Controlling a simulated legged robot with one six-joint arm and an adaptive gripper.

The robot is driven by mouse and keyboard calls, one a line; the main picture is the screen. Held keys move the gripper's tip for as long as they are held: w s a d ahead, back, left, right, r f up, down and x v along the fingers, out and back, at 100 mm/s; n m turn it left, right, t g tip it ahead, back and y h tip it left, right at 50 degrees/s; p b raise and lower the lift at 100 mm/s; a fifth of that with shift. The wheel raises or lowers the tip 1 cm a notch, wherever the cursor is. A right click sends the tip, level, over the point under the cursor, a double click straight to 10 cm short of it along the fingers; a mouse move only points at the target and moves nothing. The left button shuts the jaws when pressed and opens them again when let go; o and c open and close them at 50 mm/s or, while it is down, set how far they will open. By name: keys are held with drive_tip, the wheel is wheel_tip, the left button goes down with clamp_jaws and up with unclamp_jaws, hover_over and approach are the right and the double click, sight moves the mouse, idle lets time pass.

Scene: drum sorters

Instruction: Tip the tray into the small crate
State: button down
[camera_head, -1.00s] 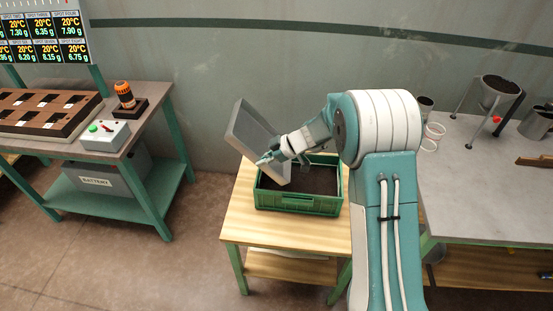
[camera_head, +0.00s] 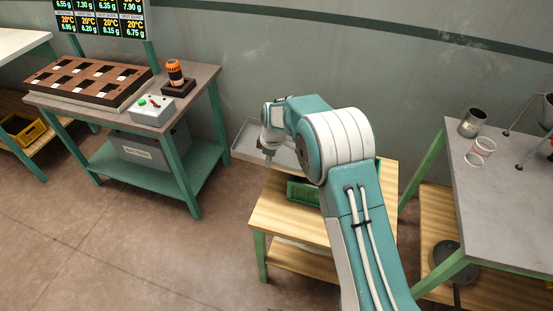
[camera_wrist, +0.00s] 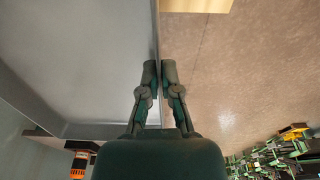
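The grey tray (camera_head: 244,146) is held up in the air beside the wooden stand, to the left of the small crate. In the wrist view its inside (camera_wrist: 75,60) looks empty and its wall runs between my fingertips. My gripper (camera_wrist: 158,72) is shut on that wall; in the head view it (camera_head: 268,154) is small, at the tray's near edge. The small green crate (camera_head: 303,193) stands on the wooden stand. My arm hides most of it, so its contents cannot be seen now.
The wooden stand (camera_head: 272,215) has bare top in front of the crate. At left a bench (camera_head: 190,88) bears a brown slotted block (camera_head: 88,80), a button box (camera_head: 152,110) and an orange-black item (camera_head: 175,72). A grey table (camera_head: 490,190) stands at right.

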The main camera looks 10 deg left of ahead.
drive_tip(key=shift+w+a+f+h, duration=0.1)
drive_tip(key=shift+a+f+h, duration=0.6)
drive_tip(key=shift+f, duration=0.2)
drive_tip(key=shift+r, duration=0.1)
drive_tip(key=shift+r, duration=1.95)
